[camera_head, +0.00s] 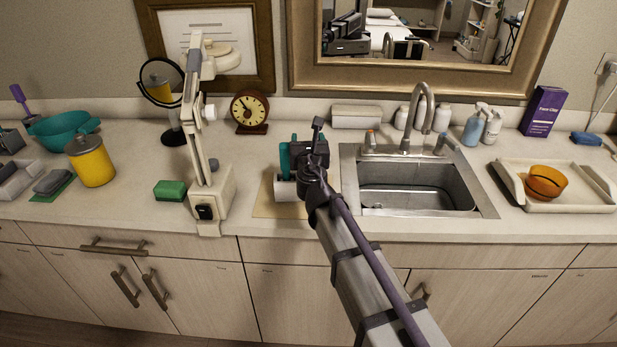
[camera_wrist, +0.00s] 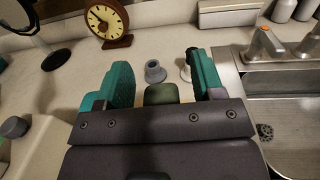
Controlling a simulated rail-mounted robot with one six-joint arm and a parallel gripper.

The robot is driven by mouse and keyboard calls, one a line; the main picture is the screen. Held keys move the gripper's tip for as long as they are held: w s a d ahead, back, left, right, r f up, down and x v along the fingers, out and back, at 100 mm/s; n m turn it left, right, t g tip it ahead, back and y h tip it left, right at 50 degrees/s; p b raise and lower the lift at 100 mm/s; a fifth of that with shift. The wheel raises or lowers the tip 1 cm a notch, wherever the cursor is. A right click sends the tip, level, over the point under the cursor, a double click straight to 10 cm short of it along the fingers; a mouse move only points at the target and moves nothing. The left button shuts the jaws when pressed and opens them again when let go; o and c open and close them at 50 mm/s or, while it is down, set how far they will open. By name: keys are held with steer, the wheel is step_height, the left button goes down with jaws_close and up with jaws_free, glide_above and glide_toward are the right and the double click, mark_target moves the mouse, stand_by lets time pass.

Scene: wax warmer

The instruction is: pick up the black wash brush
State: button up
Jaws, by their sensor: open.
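I cannot make out the black wash brush for certain. In the wrist view, a small dark grey flared piece (camera_wrist: 155,71) shows between and beyond my fingertips. A dark olive-green rounded block (camera_wrist: 160,93) shows nearer, between the fingers; I cannot tell what it belongs to. My gripper (camera_wrist: 158,62) has two teal fingers spread apart, with nothing visibly clamped. In the head view, my gripper (camera_head: 299,152) is over the counter left of the sink, above a white holder (camera_head: 285,189) on a tan mat (camera_head: 262,207). My gripper and arm hide part of that area.
The sink (camera_head: 420,187) and faucet (camera_head: 424,105) are close on the right. A clock (camera_head: 250,110) stands behind. A tray (camera_head: 560,205) holds an orange bowl (camera_head: 545,181).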

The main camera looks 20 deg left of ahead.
jaws_close()
stand_by(0.6)
